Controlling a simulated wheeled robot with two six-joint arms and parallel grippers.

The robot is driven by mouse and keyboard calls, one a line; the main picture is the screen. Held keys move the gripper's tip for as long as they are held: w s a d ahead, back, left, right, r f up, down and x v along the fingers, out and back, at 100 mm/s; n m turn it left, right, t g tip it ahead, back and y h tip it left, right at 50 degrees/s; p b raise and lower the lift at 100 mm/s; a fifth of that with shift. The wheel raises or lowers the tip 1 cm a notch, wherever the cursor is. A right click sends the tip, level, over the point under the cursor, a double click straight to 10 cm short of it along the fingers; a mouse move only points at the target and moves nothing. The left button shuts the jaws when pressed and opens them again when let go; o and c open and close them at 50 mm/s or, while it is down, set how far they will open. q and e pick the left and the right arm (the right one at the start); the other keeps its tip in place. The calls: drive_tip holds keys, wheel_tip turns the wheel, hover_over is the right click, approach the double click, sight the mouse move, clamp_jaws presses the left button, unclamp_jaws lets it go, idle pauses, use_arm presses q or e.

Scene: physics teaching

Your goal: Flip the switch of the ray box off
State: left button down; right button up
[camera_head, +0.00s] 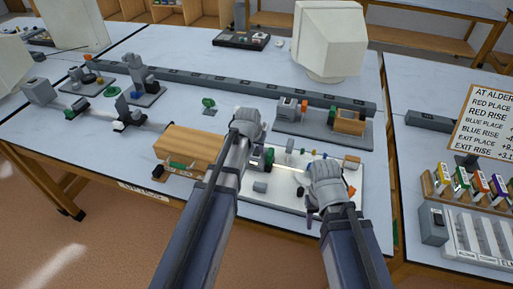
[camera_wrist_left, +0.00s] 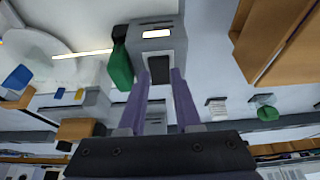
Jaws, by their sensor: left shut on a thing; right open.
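The ray box (camera_wrist_left: 165,36) is a grey box with a green part (camera_wrist_left: 120,66) on its side, in the left wrist view. A bright beam (camera_wrist_left: 82,53) runs from it to the left, so its lamp is lit. A small dark part, which looks like its switch (camera_wrist_left: 159,69), lies between my left fingertips. My left gripper (camera_wrist_left: 161,80) is shut on this part, its two purple fingers on either side. In the head view my left arm hides most of the ray box, and the green part (camera_head: 269,156) shows to its right. My right gripper (camera_head: 312,211) is open over the white board's right part.
The white board (camera_head: 285,201) carries small optics pieces and the beam. A wooden box (camera_head: 187,146) stands left of my left arm. A long dark rail (camera_head: 215,81) crosses the table behind, and a grey tray with blocks (camera_head: 318,128) stands at the back right.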

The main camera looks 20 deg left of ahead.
use_arm(q)
drive_tip(key=shift+w+r+g+p, duration=0.25)
drive_tip(key=shift+w+g+p, duration=0.15)
drive_tip(key=shift+g+p, duration=0.1)
drive_tip(key=shift+w+f+g, duration=0.1)
drive_tip(key=shift+w+g, duration=0.05)
drive_tip(key=shift+g, duration=0.65)
drive_tip(key=shift+p, duration=0.3)
drive_tip(key=shift+g, duration=0.3)
drive_tip(key=c, duration=0.6)
unclamp_jaws()
